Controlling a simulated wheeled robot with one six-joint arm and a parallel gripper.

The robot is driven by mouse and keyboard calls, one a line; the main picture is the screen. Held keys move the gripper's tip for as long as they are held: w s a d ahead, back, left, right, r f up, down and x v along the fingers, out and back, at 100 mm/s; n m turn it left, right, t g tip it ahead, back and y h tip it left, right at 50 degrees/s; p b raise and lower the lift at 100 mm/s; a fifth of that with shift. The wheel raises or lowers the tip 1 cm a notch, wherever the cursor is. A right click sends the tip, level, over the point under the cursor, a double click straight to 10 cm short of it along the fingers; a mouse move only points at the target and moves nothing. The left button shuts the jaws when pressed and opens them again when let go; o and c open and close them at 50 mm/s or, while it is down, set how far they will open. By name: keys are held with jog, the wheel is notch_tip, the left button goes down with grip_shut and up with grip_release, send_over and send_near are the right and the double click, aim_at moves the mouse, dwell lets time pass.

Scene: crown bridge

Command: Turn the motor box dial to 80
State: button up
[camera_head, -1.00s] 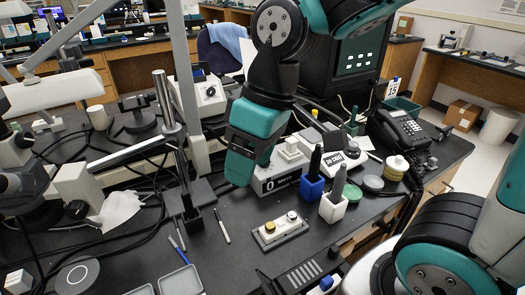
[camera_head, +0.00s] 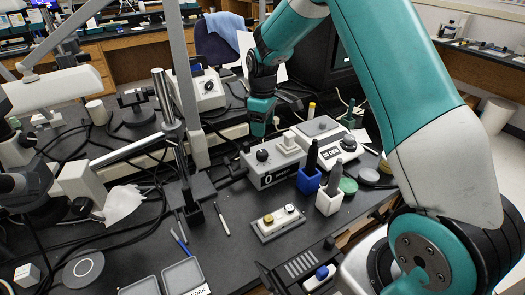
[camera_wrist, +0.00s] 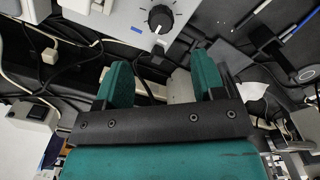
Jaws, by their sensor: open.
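The motor box (camera_head: 277,172), pale grey with a "0" on its front, stands on the bench in the head view. Its black dial (camera_head: 262,155) is on the left of its top. The wrist view shows the dial (camera_wrist: 161,18) near the top edge, with tick marks around it; the numbers are too small to read. My gripper (camera_head: 259,131) is just behind and above the box in the head view, apart from the dial. In the wrist view my gripper (camera_wrist: 162,78) has its two teal fingers spread and nothing between them.
A white instrument with a display (camera_head: 325,140) stands right of the motor box. A stand with a metal post (camera_head: 165,100) and cables lie to the left.

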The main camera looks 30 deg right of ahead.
aim_at(262, 152)
notch_tip(262, 152, down, 11)
jog(key=shift+r+p, duration=0.15)
jog(key=shift+p, duration=0.45)
jog(key=c, duration=0.9)
